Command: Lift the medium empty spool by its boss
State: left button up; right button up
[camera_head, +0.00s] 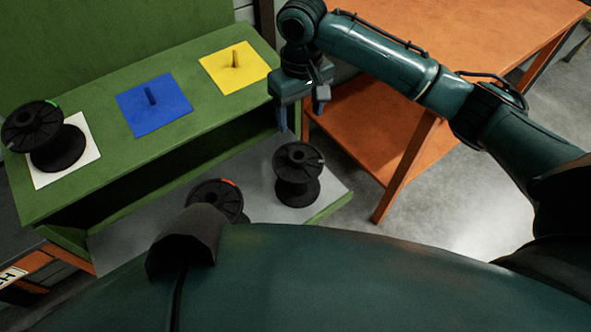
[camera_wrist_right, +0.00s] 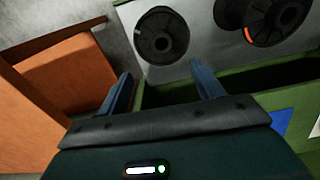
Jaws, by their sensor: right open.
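Three black spools show, and I cannot tell by looks which is the medium one. One spool (camera_head: 297,192) with a pale mark stands upright on the grey lower shelf; it also shows in the right wrist view (camera_wrist_right: 148,38). A second spool (camera_head: 226,193) with an orange-red mark stands to its left, partly hidden by my body; the wrist view shows it too (camera_wrist_right: 236,14). A third spool (camera_head: 58,150) with a green mark is on the green upper shelf. My right gripper (camera_head: 289,126) is open and empty, above and behind the pale-marked spool, apart from it. My left gripper is out of view.
The upper shelf carries a white plate (camera_head: 86,131) under the green-marked spool, and blue (camera_head: 172,112) and yellow (camera_head: 253,77) plates with bare pegs. An orange table (camera_head: 480,35) stands to the right. The shelf's upright edge is close to my right gripper.

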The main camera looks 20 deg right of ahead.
aim_at(298, 151)
notch_tip(298, 151, down, 13)
jog(key=shift+a+r, duration=0.1)
jog(key=shift+a, duration=0.05)
dwell(0.4)
jog(key=shift+c, duration=0.6)
jog(key=shift+w, duration=0.1)
grip_shut()
